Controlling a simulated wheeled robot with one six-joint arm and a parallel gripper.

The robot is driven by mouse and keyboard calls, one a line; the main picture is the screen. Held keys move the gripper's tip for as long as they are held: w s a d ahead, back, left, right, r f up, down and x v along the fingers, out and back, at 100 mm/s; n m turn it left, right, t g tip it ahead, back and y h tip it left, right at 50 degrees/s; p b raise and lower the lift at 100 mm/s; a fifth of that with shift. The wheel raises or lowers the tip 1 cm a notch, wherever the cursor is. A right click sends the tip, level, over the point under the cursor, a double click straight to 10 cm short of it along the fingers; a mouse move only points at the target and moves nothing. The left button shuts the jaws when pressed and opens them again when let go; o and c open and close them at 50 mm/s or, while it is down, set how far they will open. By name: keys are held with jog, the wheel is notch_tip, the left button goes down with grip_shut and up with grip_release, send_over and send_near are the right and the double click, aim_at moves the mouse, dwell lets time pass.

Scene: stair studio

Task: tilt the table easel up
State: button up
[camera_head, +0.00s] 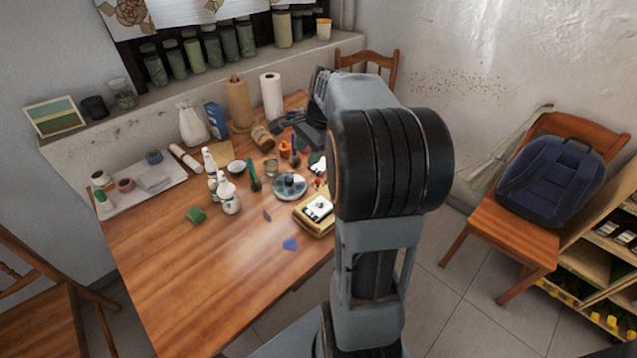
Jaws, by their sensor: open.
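I cannot make out a table easel for sure. A low wooden piece with a white and black panel on top (318,210) lies flat near the right edge of the wooden table (160,265), and it may be the folded easel. My gripper (284,126) is open, over the far right part of the table. It is beyond the wooden piece and apart from it. My arm hides part of the table's right side and what may stand there.
Paper rolls (271,96) stand behind. The table's front left is clear. A chair with a backpack (550,178) is at right.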

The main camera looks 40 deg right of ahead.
aim_at(318, 179)
jog(key=w+d+f+m+y+b, duration=0.1)
jog(key=d+f+m, duration=0.25)
jog(key=d, duration=0.25)
jog(key=w+d+f+m+b, duration=0.1)
jog(key=d+f+m, duration=0.1)
jog(key=d+m, duration=0.25)
jog(key=shift+t+y, duration=0.3)
jog(key=x, duration=0.7)
jog(key=d+x, duration=0.1)
jog(key=x, duration=0.3)
jog(key=shift+a+f, duration=0.1)
jog(key=shift+f, duration=0.2)
jog(key=shift+b+x, duration=0.3)
jog(key=shift+x, duration=0.75)
grip_shut()
